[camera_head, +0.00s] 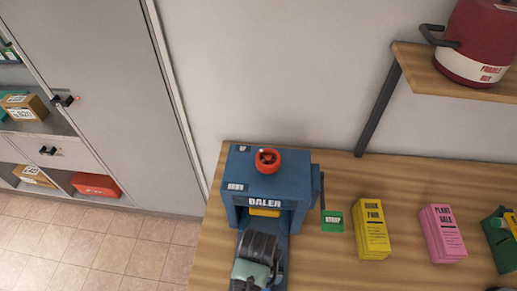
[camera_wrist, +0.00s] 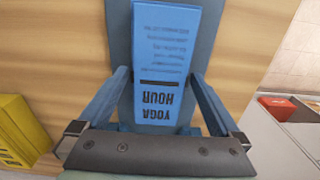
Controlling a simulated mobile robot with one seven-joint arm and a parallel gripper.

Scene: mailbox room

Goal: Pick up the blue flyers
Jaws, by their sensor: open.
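The blue flyers (camera_wrist: 165,60), a stack printed "YOGA HOUR", lie on a grey-blue bed (camera_wrist: 119,35) in the wrist view. My gripper (camera_wrist: 159,76) is open, with one blue finger on each side of the stack's near end. I cannot tell whether the fingers touch it. In the head view my gripper and wrist (camera_head: 258,262) are over the bed at the front of the blue baler (camera_head: 262,187), and they hide the flyers there.
Yellow flyers (camera_head: 371,229), pink flyers (camera_head: 442,233) and a green "STRAP" block (camera_head: 332,221) stand on the wooden table (camera_head: 320,265) to the right. The baler has a red knob (camera_head: 268,160). A shelf (camera_head: 455,78) with a red pot (camera_head: 478,42) hangs above.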

